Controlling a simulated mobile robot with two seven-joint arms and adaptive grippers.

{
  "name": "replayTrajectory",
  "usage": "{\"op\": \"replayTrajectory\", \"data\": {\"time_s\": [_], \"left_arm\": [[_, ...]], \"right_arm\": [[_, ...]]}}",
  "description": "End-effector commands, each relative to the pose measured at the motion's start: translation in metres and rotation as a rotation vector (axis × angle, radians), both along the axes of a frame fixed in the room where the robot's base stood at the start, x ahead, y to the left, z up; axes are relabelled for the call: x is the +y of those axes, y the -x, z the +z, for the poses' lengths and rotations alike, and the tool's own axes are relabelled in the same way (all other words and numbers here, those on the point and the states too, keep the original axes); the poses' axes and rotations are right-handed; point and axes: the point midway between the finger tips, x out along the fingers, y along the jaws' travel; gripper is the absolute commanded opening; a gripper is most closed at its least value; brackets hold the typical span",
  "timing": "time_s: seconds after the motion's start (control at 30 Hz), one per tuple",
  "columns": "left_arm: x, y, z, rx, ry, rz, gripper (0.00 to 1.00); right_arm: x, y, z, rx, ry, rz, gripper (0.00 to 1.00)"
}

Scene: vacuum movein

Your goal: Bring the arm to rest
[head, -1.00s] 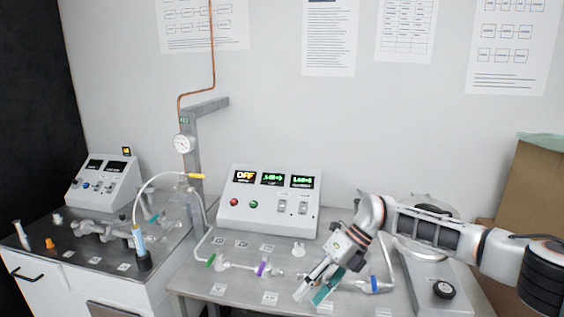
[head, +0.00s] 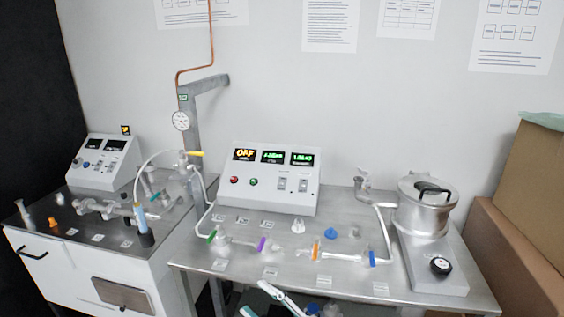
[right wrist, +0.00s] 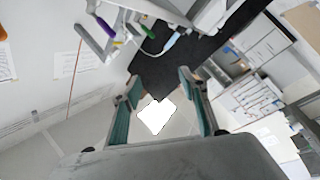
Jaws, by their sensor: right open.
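My right gripper (head: 253,298) shows at the bottom edge of the head view, low in front of the right steel bench (head: 340,278). Only its white and teal fingers show there; most of the arm is out of the picture. In the right wrist view the two teal-padded fingers of my right gripper (right wrist: 158,84) stand wide apart with nothing between them. My left gripper is in neither view.
The bench carries a control box (head: 270,190), glass tubing with coloured valves (head: 262,244) and a lidded metal pot (head: 425,210) on a base. Cardboard boxes (head: 530,190) stand at the right. A second bench (head: 75,270) stands at the left.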

Motion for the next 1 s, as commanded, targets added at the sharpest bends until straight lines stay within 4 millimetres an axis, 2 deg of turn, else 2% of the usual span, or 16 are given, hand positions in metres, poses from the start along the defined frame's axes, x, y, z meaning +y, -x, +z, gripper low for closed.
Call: {"op": "replayTrajectory", "data": {"time_s": [0.03,0.17,0.27,0.4,0.5,0.6,0.7,0.8,1.0], "left_arm": [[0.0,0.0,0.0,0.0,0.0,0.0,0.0],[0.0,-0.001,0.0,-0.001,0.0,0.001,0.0],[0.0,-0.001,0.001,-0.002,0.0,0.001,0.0],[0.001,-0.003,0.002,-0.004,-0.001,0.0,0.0],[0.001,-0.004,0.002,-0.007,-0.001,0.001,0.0],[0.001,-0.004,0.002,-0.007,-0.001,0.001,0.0],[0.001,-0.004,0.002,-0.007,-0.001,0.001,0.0],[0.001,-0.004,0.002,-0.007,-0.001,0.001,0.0],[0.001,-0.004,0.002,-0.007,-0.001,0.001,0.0]], "right_arm": [[-0.018,0.003,-0.018,0.088,-0.03,-0.069,0.43],[-0.069,0.011,-0.064,0.303,-0.088,-0.241,0.43],[-0.112,0.03,-0.107,0.472,-0.118,-0.37,0.43],[-0.175,0.073,-0.166,0.705,-0.145,-0.542,0.43],[-0.212,0.111,-0.201,0.848,-0.151,-0.643,0.43],[-0.241,0.145,-0.226,0.958,-0.153,-0.719,0.43],[-0.26,0.171,-0.241,1.03,-0.15,-0.77,0.43],[-0.27,0.184,-0.248,1.069,-0.15,-0.796,0.43],[-0.274,0.189,-0.251,1.081,-0.149,-0.805,0.43]]}}
